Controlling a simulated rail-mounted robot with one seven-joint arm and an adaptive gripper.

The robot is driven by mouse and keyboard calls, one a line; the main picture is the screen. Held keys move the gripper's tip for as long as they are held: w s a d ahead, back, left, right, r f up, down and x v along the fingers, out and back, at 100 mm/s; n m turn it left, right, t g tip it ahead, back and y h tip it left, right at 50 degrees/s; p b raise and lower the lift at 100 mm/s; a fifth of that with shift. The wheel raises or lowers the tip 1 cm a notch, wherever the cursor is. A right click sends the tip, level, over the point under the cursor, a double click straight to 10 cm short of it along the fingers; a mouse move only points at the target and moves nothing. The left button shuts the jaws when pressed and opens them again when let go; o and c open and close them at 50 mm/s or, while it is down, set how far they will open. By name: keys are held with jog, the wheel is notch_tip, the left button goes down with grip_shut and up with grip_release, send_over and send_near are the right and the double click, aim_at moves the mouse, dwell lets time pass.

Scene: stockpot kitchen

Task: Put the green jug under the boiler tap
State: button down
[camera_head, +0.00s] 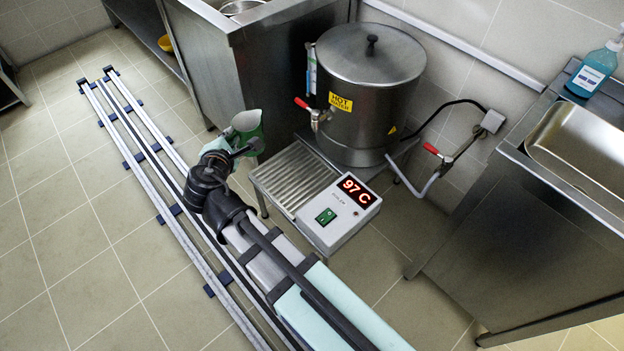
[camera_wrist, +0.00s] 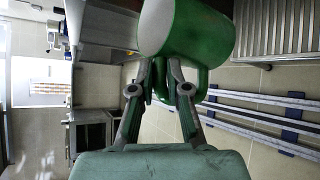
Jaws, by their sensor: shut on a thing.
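The green jug (camera_head: 247,124) is held in the air just left of the slatted drip tray (camera_head: 295,178) in the head view, partly hidden by my arm. In the wrist view the jug (camera_wrist: 205,35) fills the top middle, with its pale opening facing left. My gripper (camera_wrist: 168,75) is shut on the jug, its fingers at the handle side. The steel boiler (camera_head: 371,85) stands behind the tray, with a yellow hot water label. Its tap (camera_head: 318,117), with a red lever, sticks out over the back of the tray. The jug is apart from the tap.
A control box (camera_head: 339,214) reading 97 C stands at the tray's front right. A steel cabinet (camera_head: 225,65) is behind the jug. A second red-levered valve (camera_head: 437,153) is on a pipe right of the boiler. The tray surface is empty.

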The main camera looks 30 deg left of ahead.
jog(key=w+f+m+t+h+b, duration=0.2)
jog(key=f+b, duration=0.7)
jog(key=f, duration=1.4)
jog(key=w+d+g+b, duration=0.1)
jog(key=w+d+b, duration=0.1)
jog(key=w, duration=0.8)
jog(key=w+d+b, duration=0.2)
jog(key=w, duration=0.8)
notch_tip(320, 180, down, 8)
jog(key=b, duration=0.3)
jog(key=shift+w+r, duration=0.15)
jog(key=shift+r, duration=0.1)
jog(key=shift+f, duration=0.15)
jog(key=c, duration=1.2)
grip_release()
jog(key=shift+o, duration=0.2)
